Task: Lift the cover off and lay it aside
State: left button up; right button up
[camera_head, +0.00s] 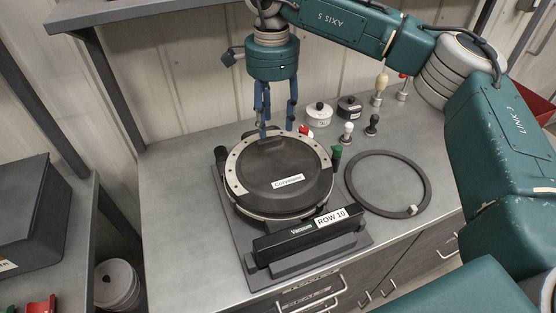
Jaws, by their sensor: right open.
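The seed meter sits on a dark base plate (232,235) on the grey bench. Its round black cover (285,195), labelled "Corymeter", lies flat on top inside a pale metal rim (236,174). My right gripper (276,130) points down over the cover's far edge, its blue fingers apart on either side of a small raised dark block (271,145) there. Whether the fingers touch it I cannot tell. My left gripper is not in view.
A black "ROW 10" vacuum bar (300,243) lies in front of the meter. A dark ring (426,184) lies flat to the right. Two small jars (319,118) and several knobbed tools (379,90) stand behind. The bench left of the meter is clear.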

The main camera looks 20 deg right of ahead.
aim_at(269, 140)
jog(key=f+p, duration=0.1)
jog(key=f, duration=0.2)
jog(key=f+p, duration=0.1)
jog(key=f, duration=0.1)
jog(key=shift+w+a+p, duration=0.25)
jog(key=shift+a+p, duration=0.05)
jog(key=shift+a, duration=0.05)
jog(key=shift+f, duration=0.25)
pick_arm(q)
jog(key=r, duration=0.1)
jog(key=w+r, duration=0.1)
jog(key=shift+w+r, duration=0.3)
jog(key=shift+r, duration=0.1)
pick_arm(e)
jog(key=shift+f, duration=0.1)
jog(key=c, duration=1.1)
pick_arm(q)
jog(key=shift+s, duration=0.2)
pick_arm(e)
grip_shut()
jog(key=shift+w+r, duration=0.15)
jog(key=shift+r, duration=0.4)
pick_arm(q)
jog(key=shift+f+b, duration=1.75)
jog(key=shift+b, duration=0.05)
pick_arm(e)
notch_tip(269, 140, up, 19)
